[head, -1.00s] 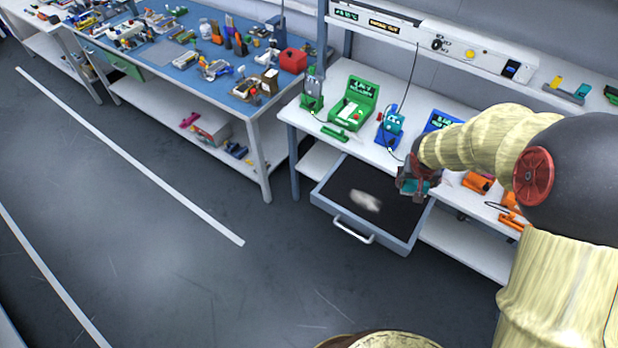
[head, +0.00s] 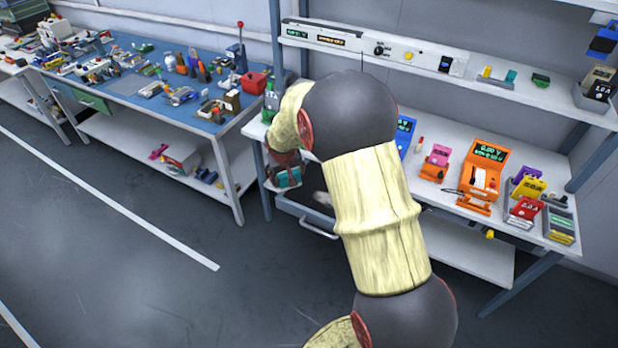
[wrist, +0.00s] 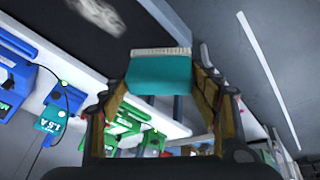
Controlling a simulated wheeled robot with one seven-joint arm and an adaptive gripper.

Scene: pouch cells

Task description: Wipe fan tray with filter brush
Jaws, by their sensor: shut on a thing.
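My gripper (head: 283,160) is shut on the teal filter brush (head: 289,178), at the left end of the pulled-out fan tray (head: 300,211). In the wrist view, the brush (wrist: 158,75) sits between the fingers, its pale bristle edge facing away from the palm. The dark tray floor (wrist: 45,22) bears a pale dusty patch (wrist: 97,14), beyond and left of the brush. The bristles look apart from the patch; whether they touch the tray I cannot tell. In the head view my arm hides most of the tray, and only a bit of the patch (head: 323,198) shows.
The white bench above the tray carries an orange meter (head: 482,170), a pink device (head: 436,160) and other coloured devices. A blue-topped bench (head: 130,85) full of tools stands at left. The grey floor (head: 120,270) in front is clear.

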